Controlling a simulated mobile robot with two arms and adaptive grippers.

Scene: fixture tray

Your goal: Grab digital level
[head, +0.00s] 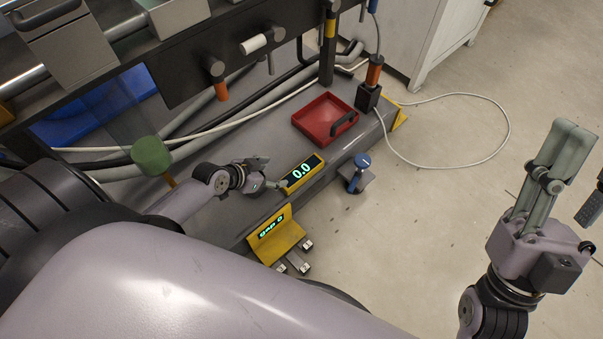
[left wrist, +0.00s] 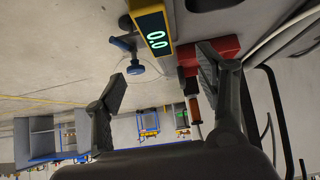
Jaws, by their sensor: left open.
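The digital level (head: 302,174) is a small yellow block with a black display reading 0.0. It lies on the grey base ledge near its front edge. My left gripper (head: 272,174) is open and empty just to its left. In the left wrist view, the level (left wrist: 153,30) shows at the top, beyond the gap between the spread left fingers (left wrist: 163,78). My right gripper (head: 574,175) is raised over the floor at the far right, with its fingers apart and nothing seen between them.
A red tray (head: 325,118) with a dark handle lies behind the level. A blue-knobbed clamp (head: 358,170) sits at the ledge edge to its right. A yellow stand (head: 275,237) marked with green text is in front. Cables run behind.

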